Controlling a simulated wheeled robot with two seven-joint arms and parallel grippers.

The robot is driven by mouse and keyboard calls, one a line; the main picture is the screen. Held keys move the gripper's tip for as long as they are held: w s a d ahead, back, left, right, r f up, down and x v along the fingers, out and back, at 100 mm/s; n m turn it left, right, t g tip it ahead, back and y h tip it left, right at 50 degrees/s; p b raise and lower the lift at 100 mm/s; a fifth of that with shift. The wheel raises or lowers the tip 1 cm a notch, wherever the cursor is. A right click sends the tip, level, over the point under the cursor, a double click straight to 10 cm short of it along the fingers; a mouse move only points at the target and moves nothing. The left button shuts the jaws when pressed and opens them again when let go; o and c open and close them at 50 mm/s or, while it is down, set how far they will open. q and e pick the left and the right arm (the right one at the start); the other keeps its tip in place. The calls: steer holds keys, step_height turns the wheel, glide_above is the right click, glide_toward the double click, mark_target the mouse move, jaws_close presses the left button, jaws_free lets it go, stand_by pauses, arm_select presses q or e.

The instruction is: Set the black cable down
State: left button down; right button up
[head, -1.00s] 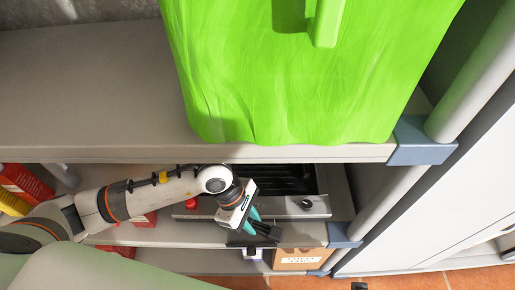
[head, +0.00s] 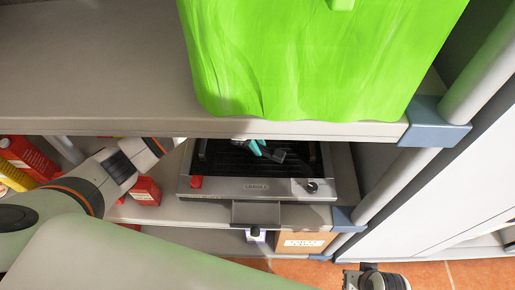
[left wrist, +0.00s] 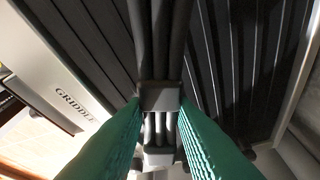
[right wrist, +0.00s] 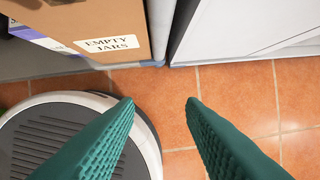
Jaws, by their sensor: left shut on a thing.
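The black cable (left wrist: 159,97) is a bundled black cord between the green fingers of my left gripper (left wrist: 160,125), which is shut on it. In the head view the left gripper's teal fingertips (head: 257,148) and the dark cable end (head: 276,154) show over the ribbed plate of the griddle (head: 255,188), under the upper shelf. Whether the cable touches the plate I cannot tell. The upper shelf hides part of the left wrist. My right gripper (right wrist: 160,108) is open and empty above the tiled floor; its body (head: 375,278) shows at the lower right of the head view.
A green draped thing (head: 310,60) stands on the upper shelf (head: 110,100), whose edge overhangs the griddle. Red containers (head: 146,190) stand left of the griddle. A cardboard box (head: 303,242) labelled "EMPTY JARS" sits below. A white cabinet (head: 450,190) is on the right.

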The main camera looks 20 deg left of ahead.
arm_select(q)
step_height(320, 180, down, 2)
steer(key=shift+f, duration=0.25)
arm_select(e)
steer(key=shift+r, duration=0.7)
arm_select(q)
steer(key=shift+f, duration=0.1)
arm_select(e)
steer(key=shift+r, duration=0.2)
arm_select(q)
steer(key=c, duration=1.2)
jaws_free()
arm_select(e)
steer(key=shift+r, duration=0.15)
arm_select(q)
steer(key=v, duration=0.7)
steer(key=shift+a+r+p, duration=0.1)
steer(key=shift+r+p, duration=0.2)
steer(key=shift+r, duration=0.05)
arm_select(e)
step_height(320, 180, down, 4)
steer(key=shift+r, duration=0.1)
steer(key=shift+s, duration=0.1)
